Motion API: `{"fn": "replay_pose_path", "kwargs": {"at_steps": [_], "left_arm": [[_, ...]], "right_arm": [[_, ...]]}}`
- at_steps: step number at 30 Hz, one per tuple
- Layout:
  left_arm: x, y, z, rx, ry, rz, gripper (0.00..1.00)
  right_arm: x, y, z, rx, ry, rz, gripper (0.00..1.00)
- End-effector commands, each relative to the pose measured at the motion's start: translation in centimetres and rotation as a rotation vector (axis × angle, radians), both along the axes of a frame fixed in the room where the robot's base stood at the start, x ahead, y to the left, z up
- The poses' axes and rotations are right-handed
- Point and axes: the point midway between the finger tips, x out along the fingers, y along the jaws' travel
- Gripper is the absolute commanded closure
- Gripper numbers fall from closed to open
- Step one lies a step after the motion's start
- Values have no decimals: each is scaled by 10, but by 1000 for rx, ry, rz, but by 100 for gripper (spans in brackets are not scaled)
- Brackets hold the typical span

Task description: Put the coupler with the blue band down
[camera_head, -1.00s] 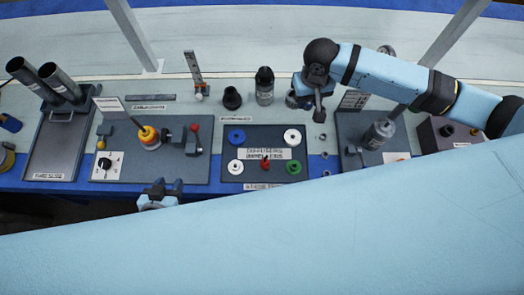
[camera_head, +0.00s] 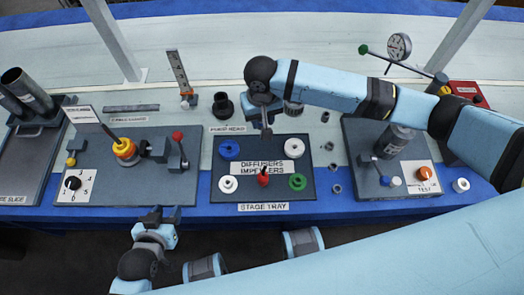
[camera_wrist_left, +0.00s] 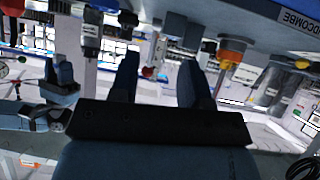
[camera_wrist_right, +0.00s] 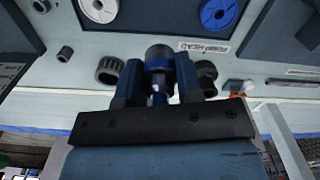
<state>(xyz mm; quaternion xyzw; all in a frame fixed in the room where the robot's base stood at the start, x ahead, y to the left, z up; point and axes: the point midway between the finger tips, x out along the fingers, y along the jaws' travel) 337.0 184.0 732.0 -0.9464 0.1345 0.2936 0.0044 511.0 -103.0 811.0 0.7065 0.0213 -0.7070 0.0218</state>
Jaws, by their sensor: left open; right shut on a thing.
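My right gripper (camera_head: 266,124) is above the back edge of the stage tray (camera_head: 215,192), near the pump head label. In the right wrist view its fingers (camera_wrist_right: 158,88) are shut on a small grey coupler (camera_wrist_right: 158,98) with a blue band. The coupler is partly hidden by the gripper body. My left gripper (camera_head: 158,216) is open and empty, in front of the table's front edge. In the left wrist view its fingers (camera_wrist_left: 160,85) stand apart.
Small grey rings (camera_head: 329,146) lie right of the tray, with bare table around them. A black flared part (camera_head: 222,105) and a grey ring-shaped part (camera_head: 293,108) flank the right gripper. The test stand (camera_head: 362,150) is further right. Two cylinders (camera_head: 302,242) show below the table edge.

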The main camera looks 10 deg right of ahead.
Motion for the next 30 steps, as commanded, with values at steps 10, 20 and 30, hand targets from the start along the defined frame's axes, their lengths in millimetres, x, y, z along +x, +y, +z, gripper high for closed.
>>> {"fn": "replay_pose_path", "kwargs": {"at_steps": [10, 20, 30], "left_arm": [[2, 2, -5, 13, -24, -12, 57], [1, 0, -10, 11, -24, -13, 57], [2, -1, -7, 11, -37, -14, 57]], "right_arm": [[0, 0, -88, -1, 1, -1, 100], [-1, 0, -117, -1, 1, 0, 100], [0, 0, -146, 1, -1, 1, 100]]}}
